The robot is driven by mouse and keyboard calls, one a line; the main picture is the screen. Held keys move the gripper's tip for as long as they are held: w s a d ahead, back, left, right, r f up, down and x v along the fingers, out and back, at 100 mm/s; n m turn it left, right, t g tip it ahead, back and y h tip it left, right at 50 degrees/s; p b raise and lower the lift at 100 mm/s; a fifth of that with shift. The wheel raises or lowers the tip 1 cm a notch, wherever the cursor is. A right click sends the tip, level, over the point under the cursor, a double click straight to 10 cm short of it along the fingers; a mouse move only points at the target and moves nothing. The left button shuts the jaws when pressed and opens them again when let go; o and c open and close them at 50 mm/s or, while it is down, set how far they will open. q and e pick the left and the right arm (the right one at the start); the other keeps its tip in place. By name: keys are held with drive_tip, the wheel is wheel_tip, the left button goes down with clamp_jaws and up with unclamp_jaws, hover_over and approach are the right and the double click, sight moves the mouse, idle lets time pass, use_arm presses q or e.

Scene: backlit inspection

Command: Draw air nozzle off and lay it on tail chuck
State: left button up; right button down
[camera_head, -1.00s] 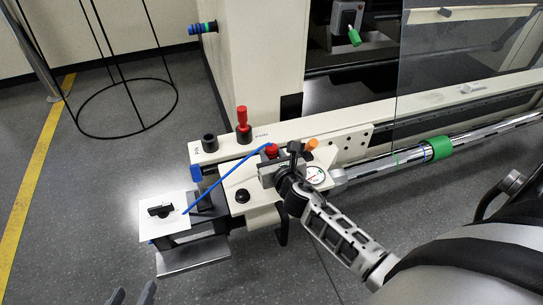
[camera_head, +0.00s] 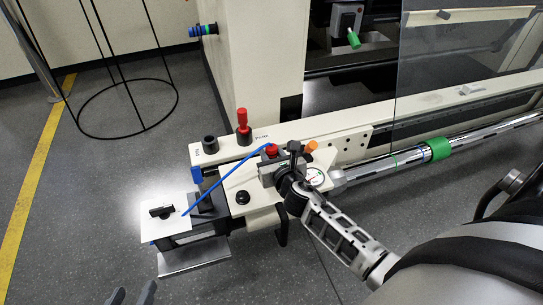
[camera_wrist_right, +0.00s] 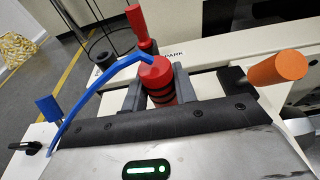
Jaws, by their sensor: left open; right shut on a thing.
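A red nozzle-like cylinder with dark bands (camera_wrist_right: 157,76) has a blue hose running from its top to the left. Its red top also shows in the head view (camera_head: 271,150). My right gripper (camera_wrist_right: 155,88) is shut on it, one dark finger on each side. The nozzle's lower end is hidden by the gripper, so I cannot tell whether it is still seated. A silver collar (camera_head: 338,179) at the near end of the chrome bar, right of my right gripper, looks like the tail chuck. My left gripper (camera_head: 132,297) is open and empty at the bottom edge, over the floor.
A red-topped post (camera_head: 242,122) and a black socket (camera_head: 209,144) stand on the cream rail. An orange knob (camera_wrist_right: 278,68) and a dial gauge (camera_head: 316,177) are close to the right gripper. A white plate with a black knob (camera_head: 161,211) lies left. A glass panel (camera_head: 460,60) stands behind the bar.

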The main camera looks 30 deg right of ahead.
sight(272, 147)
drive_tip(key=shift+r+p, duration=2)
